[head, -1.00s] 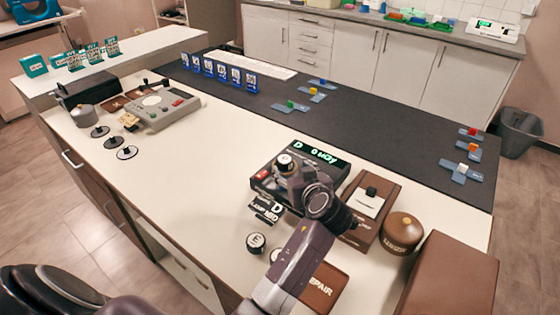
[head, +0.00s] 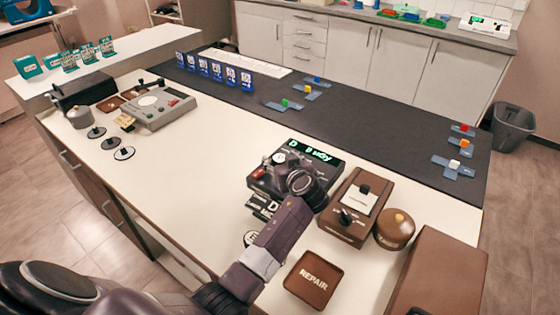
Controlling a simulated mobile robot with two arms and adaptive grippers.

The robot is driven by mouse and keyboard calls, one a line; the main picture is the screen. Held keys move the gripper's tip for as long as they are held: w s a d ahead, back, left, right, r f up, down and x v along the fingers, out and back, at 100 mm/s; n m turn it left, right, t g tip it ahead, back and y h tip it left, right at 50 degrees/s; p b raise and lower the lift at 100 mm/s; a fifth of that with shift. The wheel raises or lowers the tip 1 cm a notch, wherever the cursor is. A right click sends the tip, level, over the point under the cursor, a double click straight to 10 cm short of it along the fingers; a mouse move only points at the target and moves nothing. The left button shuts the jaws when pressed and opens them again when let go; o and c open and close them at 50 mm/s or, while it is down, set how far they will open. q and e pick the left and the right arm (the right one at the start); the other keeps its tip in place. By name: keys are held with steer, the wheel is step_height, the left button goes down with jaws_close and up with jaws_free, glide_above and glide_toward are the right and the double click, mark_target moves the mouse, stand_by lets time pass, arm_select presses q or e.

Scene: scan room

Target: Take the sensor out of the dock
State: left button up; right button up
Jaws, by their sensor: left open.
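The dock appears to be the black box (head: 325,163) with a lit green display and a red button, on the near white counter. A small round white-topped part (head: 279,158), perhaps the sensor, shows at its upper left beside my gripper. My left gripper (head: 286,170) is low over the dock, open, and hides much of its top. I cannot tell whether its fingers touch the white-topped part. My right gripper is not in view.
Right of the dock stand a brown box with knobs (head: 351,220), a round brown container (head: 395,228) and a large brown case (head: 440,275). A brown REPAIR tray (head: 313,281) lies in front. A grey device (head: 158,112) stands far left. The counter's middle is clear.

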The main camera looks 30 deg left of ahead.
arm_select(q)
steer(key=c, duration=1.3)
